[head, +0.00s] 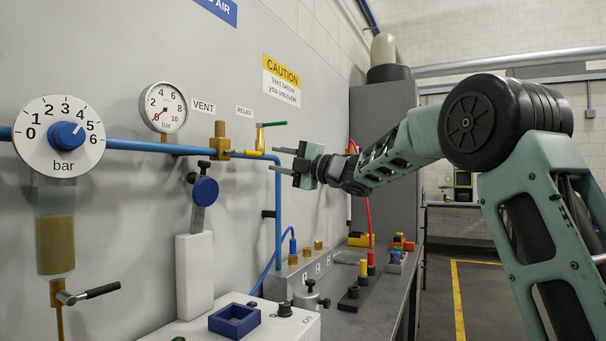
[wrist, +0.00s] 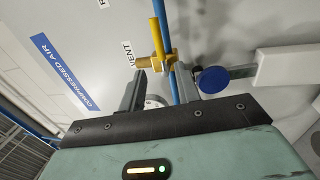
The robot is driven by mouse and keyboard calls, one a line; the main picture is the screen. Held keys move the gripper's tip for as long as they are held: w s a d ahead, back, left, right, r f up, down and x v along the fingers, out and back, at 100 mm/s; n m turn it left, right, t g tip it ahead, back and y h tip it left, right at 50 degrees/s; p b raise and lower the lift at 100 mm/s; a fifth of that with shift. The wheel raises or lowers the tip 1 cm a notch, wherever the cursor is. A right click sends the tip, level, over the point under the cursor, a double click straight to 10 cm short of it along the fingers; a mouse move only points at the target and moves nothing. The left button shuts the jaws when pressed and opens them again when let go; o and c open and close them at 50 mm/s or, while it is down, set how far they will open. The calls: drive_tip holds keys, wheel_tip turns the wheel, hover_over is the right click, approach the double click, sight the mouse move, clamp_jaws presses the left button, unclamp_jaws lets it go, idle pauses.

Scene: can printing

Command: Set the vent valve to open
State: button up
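A brass fitting (head: 219,140) sits on the blue pipe near the VENT label (head: 203,106); it also shows in the wrist view (wrist: 146,63). What looks like a yellow lever (head: 252,154) runs right from it, roughly along the pipe; in the wrist view the lever (wrist: 155,36) points upward. I take this to be the vent valve; its exact setting is hard to read. Another brass valve with a green lever (head: 271,124) stands near the RELIEF label (head: 243,110).
The pressure gauge (head: 164,107) and regulator dial (head: 67,136) are to the left. A bench (head: 340,318) with several fittings lies below. The floor at right is clear.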

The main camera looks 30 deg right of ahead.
drive_tip(key=b+v, duration=0.1)
drive_tip(key=v, duration=0.6)
idle(0.3)
drive_tip(key=a+f+m+h+p, duration=0.2)
drive_tip(key=a+f+m+h, duration=0.3)
drive_tip(key=a+f+m, duration=0.4)
drive_tip(key=s+a+f+m+g+h, duration=0.3)
drive_tip(key=s+a+f+m+g, duration=0.3)
drive_tip(key=s+a+f, duration=0.5)
drive_tip(key=s+f+m+g+h+p, duration=0.1)
drive_tip(key=s+f+g, duration=0.2)
drive_tip(key=s, duration=0.7)
drive_tip(key=s+f+m+g+h, duration=0.1)
drive_tip(key=s+f+g, duration=0.3)
drive_tip(key=s, duration=0.7)
drive_tip(key=s+f+g+h+p, duration=0.1)
drive_tip(key=s+f+g, duration=0.2)
drive_tip(key=s+f, duration=0.4)
drive_tip(key=s, duration=0.3)
drive_tip(key=shift+s+a+f+m+p, duration=0.2)
drive_tip(key=shift+s+f+m+p, duration=0.1)
drive_tip(key=shift+m+p, duration=0.1)
